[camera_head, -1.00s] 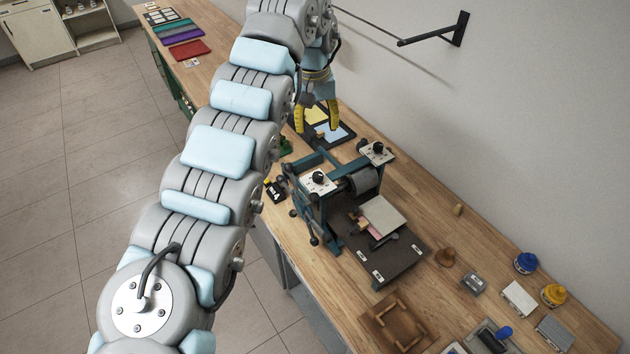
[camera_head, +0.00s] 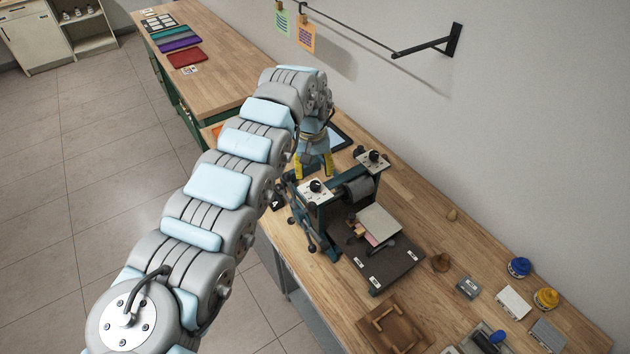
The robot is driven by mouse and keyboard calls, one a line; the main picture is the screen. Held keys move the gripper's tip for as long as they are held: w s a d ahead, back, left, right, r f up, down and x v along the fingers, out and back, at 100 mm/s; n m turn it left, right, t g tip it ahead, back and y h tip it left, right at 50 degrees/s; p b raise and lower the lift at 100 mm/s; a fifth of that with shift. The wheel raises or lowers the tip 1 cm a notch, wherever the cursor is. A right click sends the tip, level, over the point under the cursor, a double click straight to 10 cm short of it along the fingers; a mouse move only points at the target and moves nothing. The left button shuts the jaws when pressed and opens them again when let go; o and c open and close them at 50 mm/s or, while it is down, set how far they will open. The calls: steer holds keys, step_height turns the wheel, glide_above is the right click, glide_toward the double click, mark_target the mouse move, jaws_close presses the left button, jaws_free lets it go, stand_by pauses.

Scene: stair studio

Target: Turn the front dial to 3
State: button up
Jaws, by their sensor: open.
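A small press (camera_head: 322,212) with a dark frame and a roller (camera_head: 358,190) stands on the wooden bench. It has two black dials on white plates: one dial (camera_head: 315,186) at the near left and one dial (camera_head: 374,155) at the far right by the wall. The near-left one seems to be the front dial; its numbers are too small to read. My gripper (camera_head: 313,165), with yellow fingers, points down just behind the press, above and beyond the near-left dial. Its fingers are apart and hold nothing visible. The press partly hides the fingertips, and I cannot tell their exact distance from the dial.
A dark bed (camera_head: 390,262) with a pale plate (camera_head: 378,224) lies before the roller. A wooden frame (camera_head: 396,326), blue jar (camera_head: 519,267) and yellow jar (camera_head: 545,299) stand nearer. A wall rail (camera_head: 372,42) runs above. A tablet-like panel (camera_head: 340,138) lies behind my gripper.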

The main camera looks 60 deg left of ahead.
mark_target(315, 184)
steer(key=shift+w+f+p, duration=0.15)
steer(key=shift+f+p, duration=0.3)
steer(key=shift+f, duration=2.3)
jaws_close()
